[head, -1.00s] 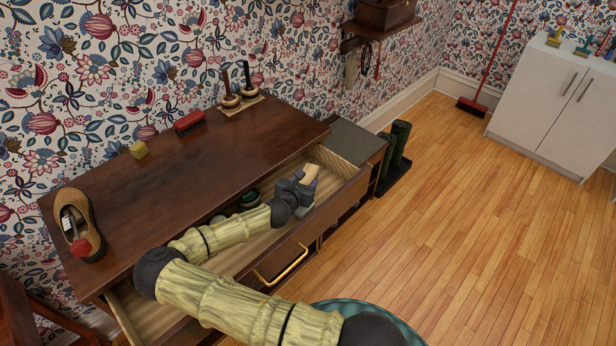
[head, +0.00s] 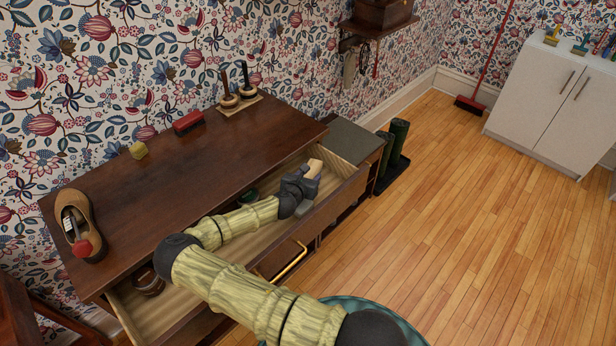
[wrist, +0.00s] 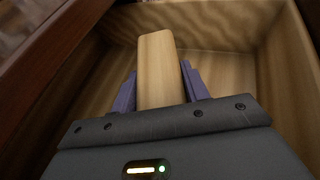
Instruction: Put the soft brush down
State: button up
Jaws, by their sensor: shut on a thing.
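The soft brush shows as a pale wooden block or handle (head: 314,168) at the right end of the open drawer (head: 343,192). Its bristles are hidden. In the wrist view the pale wood (wrist: 160,65) stands between two purple fingers, with the drawer's wooden walls around it. My gripper (head: 306,177) is shut on it, over the drawer's right end. I cannot tell whether the brush touches the drawer floor.
A dark round thing (head: 147,282) and a green tin (head: 247,195) lie in the drawer.

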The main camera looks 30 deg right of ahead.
jog(key=shift+w+a+f+b, duration=0.15)
jog(key=shift+f+b, duration=0.15)
jog(key=shift+f, duration=0.2)
jog(key=o, duration=1)
jog(key=shift+r, duration=0.2)
jog(key=shift+r+p, duration=0.3)
jog(key=shift+p, duration=0.1)
jog(key=b+v, duration=0.1)
jog(key=v, duration=1.1)
jog(key=shift+r, duration=0.15)
